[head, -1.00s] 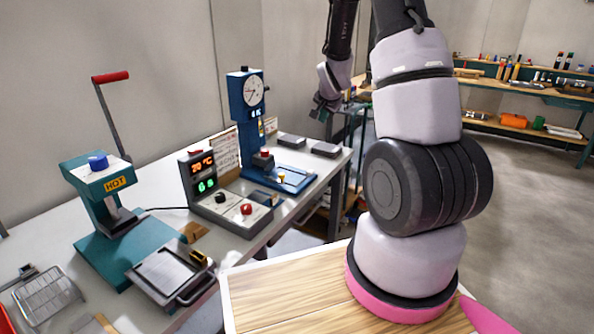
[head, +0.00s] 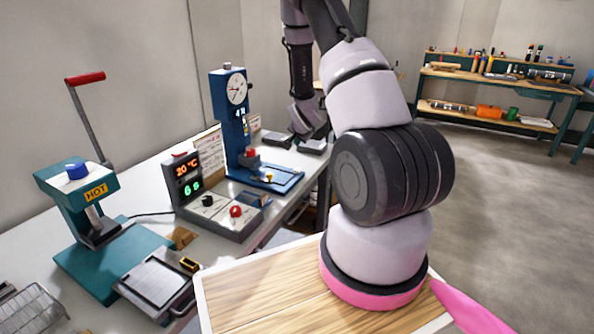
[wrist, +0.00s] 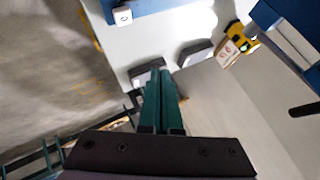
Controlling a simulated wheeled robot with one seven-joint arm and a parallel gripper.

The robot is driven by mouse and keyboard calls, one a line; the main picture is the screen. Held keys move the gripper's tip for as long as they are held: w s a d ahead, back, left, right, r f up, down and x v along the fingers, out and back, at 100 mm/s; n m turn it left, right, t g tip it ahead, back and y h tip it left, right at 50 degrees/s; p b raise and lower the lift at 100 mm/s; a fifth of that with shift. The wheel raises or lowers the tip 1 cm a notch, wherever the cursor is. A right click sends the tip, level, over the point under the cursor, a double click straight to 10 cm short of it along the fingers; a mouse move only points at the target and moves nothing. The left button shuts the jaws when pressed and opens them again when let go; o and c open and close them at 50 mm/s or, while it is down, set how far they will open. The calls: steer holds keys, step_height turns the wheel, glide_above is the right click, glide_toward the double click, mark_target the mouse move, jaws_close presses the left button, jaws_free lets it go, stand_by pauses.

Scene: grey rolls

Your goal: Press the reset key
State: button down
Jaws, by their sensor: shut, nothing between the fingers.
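A blue dial stand (head: 229,105) with a round white gauge and a small lit display stands on the grey-white bench, its flat blue base (head: 285,172) reaching right. In the wrist view a small white key (wrist: 122,15) with a dark mark sits on a blue surface at the top; I cannot clearly read the mark. My gripper (wrist: 160,72) is shut and empty, its green fingers together, below and right of that key in the picture and apart from it. In the head view my gripper (head: 318,133) hangs right of the stand; its fingertips are unclear there.
A control box (head: 222,212) with displays, a black knob and a red button stands left of the stand. A teal hot press (head: 92,235) with a raised lever is further left. Dark blocks (wrist: 195,53) lie near my fingers. A yellow tagged object (wrist: 235,42) is nearby.

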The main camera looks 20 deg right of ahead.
mark_target(297, 171)
steer(key=shift+f, duration=4.2)
steer(key=shift+f, duration=0.4)
steer(key=shift+f, duration=0.5)
steer(key=shift+r, duration=0.9)
steer(key=shift+r, duration=2.55)
